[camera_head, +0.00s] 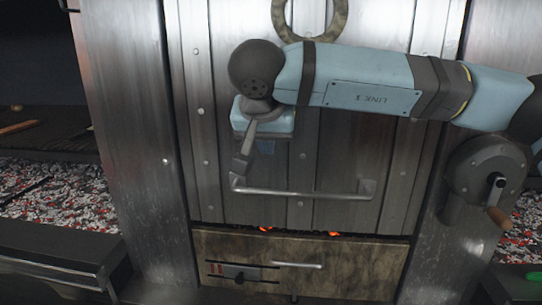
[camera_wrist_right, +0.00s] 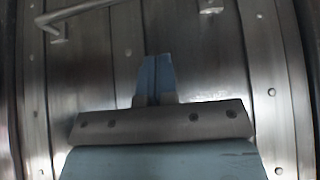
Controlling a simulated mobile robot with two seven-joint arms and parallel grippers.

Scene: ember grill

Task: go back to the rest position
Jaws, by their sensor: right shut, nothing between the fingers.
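My right arm comes in from the right of the head view and reaches across the front of the grill's metal door (camera_head: 335,160). My right gripper (camera_head: 265,147) is small and partly hidden by my own wrist in the head view, in front of the door above its bar handle (camera_head: 300,194). In the right wrist view my right gripper (camera_wrist_right: 157,72) shows its two blue fingers together, with nothing between them. The door surface (camera_wrist_right: 210,70) lies behind them, and parts of the handle (camera_wrist_right: 60,27) show at the top. My left gripper is not in view.
A crank wheel (camera_head: 485,180) with a wooden knob is on the right. A drawer (camera_head: 340,265) with a handle and slider lies below the door, with glowing embers in the gap. Beds of coals (camera_head: 65,195) lie at both sides. A ring (camera_head: 310,35) is on the door above my arm.

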